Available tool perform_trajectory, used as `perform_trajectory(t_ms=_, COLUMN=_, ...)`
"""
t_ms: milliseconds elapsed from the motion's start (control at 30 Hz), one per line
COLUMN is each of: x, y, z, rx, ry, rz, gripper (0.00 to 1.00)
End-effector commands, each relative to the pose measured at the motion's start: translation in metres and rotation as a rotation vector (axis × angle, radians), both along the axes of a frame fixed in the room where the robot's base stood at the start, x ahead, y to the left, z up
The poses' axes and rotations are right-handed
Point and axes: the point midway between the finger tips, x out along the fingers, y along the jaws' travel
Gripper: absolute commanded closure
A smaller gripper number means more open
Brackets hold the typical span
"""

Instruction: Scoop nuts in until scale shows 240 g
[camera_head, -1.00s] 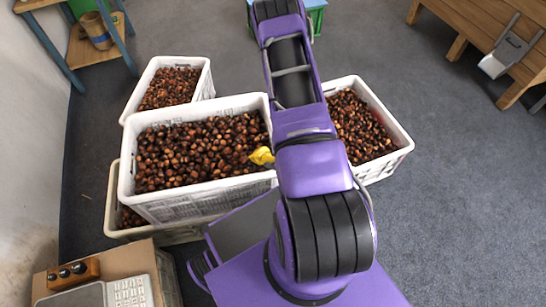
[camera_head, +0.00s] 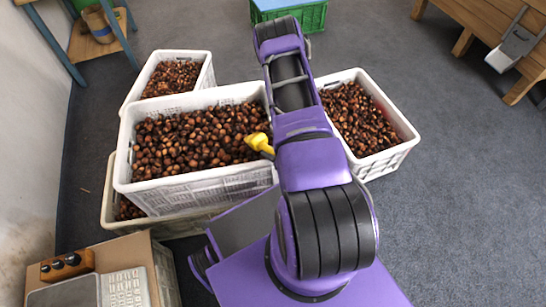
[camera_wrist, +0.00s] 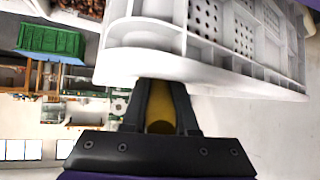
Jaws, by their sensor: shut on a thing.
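My gripper (camera_wrist: 162,108) is shut on the yellow handle (camera_wrist: 161,118) of a scoop, seen in the wrist view. In the head view my arm hides the gripper, and only a yellow part of the scoop (camera_head: 260,143) shows. That part is at the right side of the large white crate (camera_head: 190,187), which is full of brown nuts (camera_head: 195,140). Whether the scoop holds nuts cannot be seen. A grey scale with a keypad (camera_head: 124,287) is at the bottom left on a cardboard box. No weight reading can be made out.
More nut-filled white crates stand behind (camera_head: 208,75) and to the right (camera_head: 393,158). A green crate (camera_head: 312,20) is at the top. A wooden block with black knobs (camera_head: 66,265) is beside the scale. Wooden furniture (camera_head: 490,40) stands top right. The right floor is clear.

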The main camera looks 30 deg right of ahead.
Motion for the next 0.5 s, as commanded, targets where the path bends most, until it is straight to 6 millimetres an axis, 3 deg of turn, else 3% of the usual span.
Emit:
perform_trajectory(t_ms=33, x=0.000, y=0.011, z=-0.051, rx=-0.005, ry=0.076, rz=0.027, gripper=1.00)
perform_trajectory(t_ms=267, x=0.001, y=0.014, z=-0.059, rx=0.020, ry=-0.055, rz=0.031, gripper=1.00)
perform_trajectory(t_ms=433, x=-0.006, y=0.012, z=-0.040, rx=0.048, ry=-0.236, rz=0.028, gripper=1.00)
perform_trajectory(t_ms=500, x=-0.006, y=0.012, z=-0.022, rx=0.046, ry=-0.239, rz=0.033, gripper=1.00)
